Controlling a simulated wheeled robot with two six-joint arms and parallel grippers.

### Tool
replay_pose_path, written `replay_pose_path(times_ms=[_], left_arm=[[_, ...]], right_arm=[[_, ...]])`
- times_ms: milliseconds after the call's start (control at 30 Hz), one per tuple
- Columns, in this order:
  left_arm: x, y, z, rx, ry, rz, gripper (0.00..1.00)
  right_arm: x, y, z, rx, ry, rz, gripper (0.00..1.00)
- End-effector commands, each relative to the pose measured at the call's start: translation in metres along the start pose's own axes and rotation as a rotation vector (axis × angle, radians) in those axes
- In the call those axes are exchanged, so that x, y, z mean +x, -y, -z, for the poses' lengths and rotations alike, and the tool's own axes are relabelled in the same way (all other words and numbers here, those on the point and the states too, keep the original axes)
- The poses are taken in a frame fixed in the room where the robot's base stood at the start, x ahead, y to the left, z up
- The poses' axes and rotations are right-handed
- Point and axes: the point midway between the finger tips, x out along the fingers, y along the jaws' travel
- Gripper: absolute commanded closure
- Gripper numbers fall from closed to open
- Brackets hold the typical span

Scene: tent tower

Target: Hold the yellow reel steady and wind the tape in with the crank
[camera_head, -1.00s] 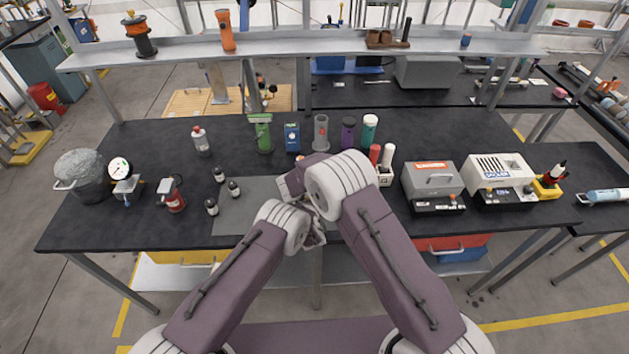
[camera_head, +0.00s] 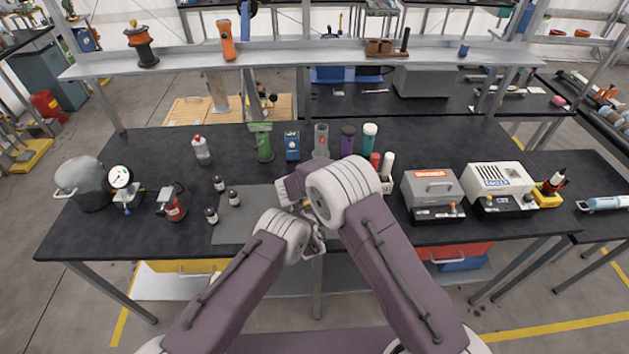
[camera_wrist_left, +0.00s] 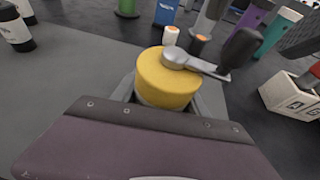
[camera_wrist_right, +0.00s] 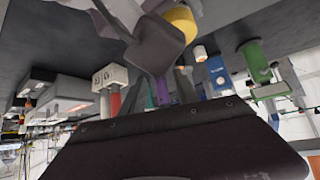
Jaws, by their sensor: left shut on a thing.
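In the left wrist view the yellow reel (camera_wrist_left: 165,82) sits upright between the grey jaws of my left gripper (camera_wrist_left: 167,97), which is shut on it. A silver crank arm (camera_wrist_left: 195,63) lies across its top and ends in a black knob (camera_wrist_left: 240,48) to the right. The yellow reel also shows partly in the right wrist view (camera_wrist_right: 183,21), behind a large dark shape close to that camera. I cannot make out the tape.
A grey mat (camera_head: 236,226) lies under the work on the black bench. Behind stand a green device (camera_head: 263,143), a blue box (camera_head: 292,142) and several cylinders. A white lettered block (camera_wrist_left: 287,97) is close on the right.

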Motion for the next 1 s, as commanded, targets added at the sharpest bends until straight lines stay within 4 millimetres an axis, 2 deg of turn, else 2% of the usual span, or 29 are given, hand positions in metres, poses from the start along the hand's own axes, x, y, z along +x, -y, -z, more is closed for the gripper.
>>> replay_pose_path(times_ms=[100, 300, 467, 767, 800, 867, 900, 1000], left_arm=[[0.0, 0.0, 0.001, 0.0, -0.001, 0.0, 1.0], [0.0, 0.0, 0.0, 0.0, -0.001, 0.0, 1.0], [0.0, 0.0, 0.0, 0.0, 0.0, 0.0, 1.0], [0.0, 0.0, 0.0, -0.001, 0.0, 0.0, 1.0], [0.0, 0.0, -0.002, -0.001, 0.004, 0.0, 0.43], [0.0, 0.001, -0.002, -0.001, 0.003, 0.001, 0.26], [0.0, 0.0, -0.002, -0.001, 0.003, 0.0, 0.23], [0.0, 0.0, -0.001, -0.001, 0.002, 0.0, 0.23]], right_arm=[[-0.022, 0.0, 0.023, 0.004, -0.004, 0.002, 0.63], [-0.049, 0.0, 0.049, 0.002, -0.003, 0.002, 0.63], [-0.057, 0.0, 0.057, 0.0, -0.001, 0.0, 0.63], [-0.057, 0.0, 0.057, -0.001, 0.0, 0.0, 0.63], [-0.057, 0.0, 0.057, -0.001, 0.0, 0.0, 0.63], [-0.057, 0.0, 0.057, -0.001, 0.0, 0.0, 0.63], [-0.057, 0.0, 0.057, -0.001, 0.0, 0.0, 0.63], [-0.057, 0.0, 0.057, -0.001, 0.0, 0.0, 0.63]])
